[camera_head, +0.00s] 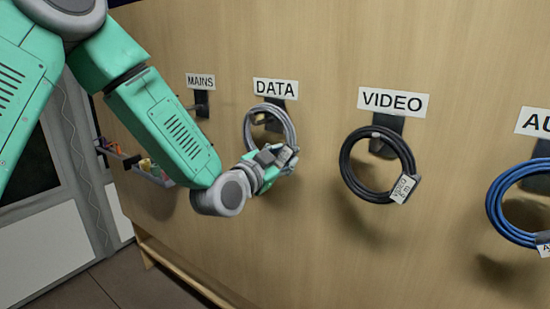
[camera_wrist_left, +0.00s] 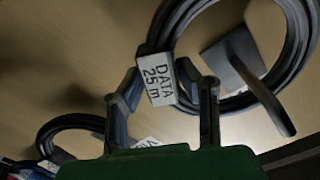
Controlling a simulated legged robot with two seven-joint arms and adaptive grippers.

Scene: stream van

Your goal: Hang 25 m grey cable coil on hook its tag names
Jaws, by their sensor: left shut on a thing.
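The grey cable coil (camera_head: 247,127) is at the black hook (camera_head: 275,123) under the DATA sign (camera_head: 275,89). Its white tag (camera_wrist_left: 158,79) reads "DATA 25 m" in the left wrist view. There the hook's peg (camera_wrist_left: 265,95) starts inside the ring and crosses in front of its band, so the coil (camera_wrist_left: 303,45) looks to be around the peg. Whether its weight rests on the peg I cannot tell. My left gripper (camera_head: 284,157) is shut on the coil at the tag, on its lower side. My right gripper is not in view.
A black coil (camera_head: 345,164) hangs at the hook under the VIDEO sign (camera_head: 393,102), and a blue coil (camera_head: 495,205) hangs farther right. The hook (camera_head: 201,104) under the MAINS sign (camera_head: 200,81) is bare. A small bin with coloured items (camera_head: 150,166) is on the panel behind my left arm.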

